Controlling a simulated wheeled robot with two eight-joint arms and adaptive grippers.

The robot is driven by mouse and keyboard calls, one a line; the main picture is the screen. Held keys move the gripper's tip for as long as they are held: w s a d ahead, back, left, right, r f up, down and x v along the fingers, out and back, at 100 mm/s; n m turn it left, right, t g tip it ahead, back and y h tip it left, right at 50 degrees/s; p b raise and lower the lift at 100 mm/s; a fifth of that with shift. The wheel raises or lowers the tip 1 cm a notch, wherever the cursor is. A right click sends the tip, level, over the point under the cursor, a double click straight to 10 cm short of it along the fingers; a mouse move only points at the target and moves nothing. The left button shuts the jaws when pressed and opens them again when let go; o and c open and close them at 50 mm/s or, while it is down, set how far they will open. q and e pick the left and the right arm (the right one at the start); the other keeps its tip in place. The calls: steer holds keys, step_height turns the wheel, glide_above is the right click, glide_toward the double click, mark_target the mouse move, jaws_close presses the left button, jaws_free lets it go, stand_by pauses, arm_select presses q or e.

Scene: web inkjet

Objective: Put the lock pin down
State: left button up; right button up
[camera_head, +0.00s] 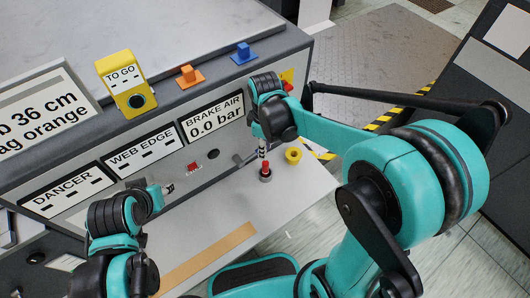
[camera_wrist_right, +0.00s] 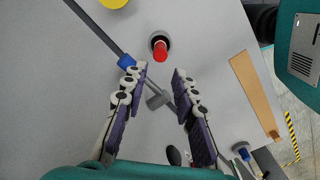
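The lock pin, which I take to be the red-topped piece (camera_head: 265,168), stands in a dark round socket on the light shelf of the machine. In the right wrist view the red pin (camera_wrist_right: 160,52) shows just beyond the fingertips, in its dark ring. My right gripper (camera_head: 263,151) points down just above the pin. In the wrist view its fingers (camera_wrist_right: 160,76) are apart, with nothing held between them. My left gripper (camera_head: 169,188) is near the front panel at left, small and partly hidden; its opening is unclear.
A yellow cup-like piece (camera_head: 293,155) is right of the pin. A grey bar with a blue collar (camera_wrist_right: 126,61) crosses beneath the right fingers. The panel has a red button (camera_head: 193,167) and a "BRAKE AIR 0.0 bar" display (camera_head: 212,118). A tan strip (camera_head: 208,257) lies on the shelf.

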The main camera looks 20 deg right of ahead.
steer(key=s+d+r+m+t, duration=0.5)
steer(key=s+r+m+t, duration=0.2)
steer(key=s+m, duration=0.3)
steer(key=shift+s+r+m, duration=0.15)
steer(key=shift+r+m, duration=0.25)
steer(key=shift+m, duration=0.5)
stand_by(0.5)
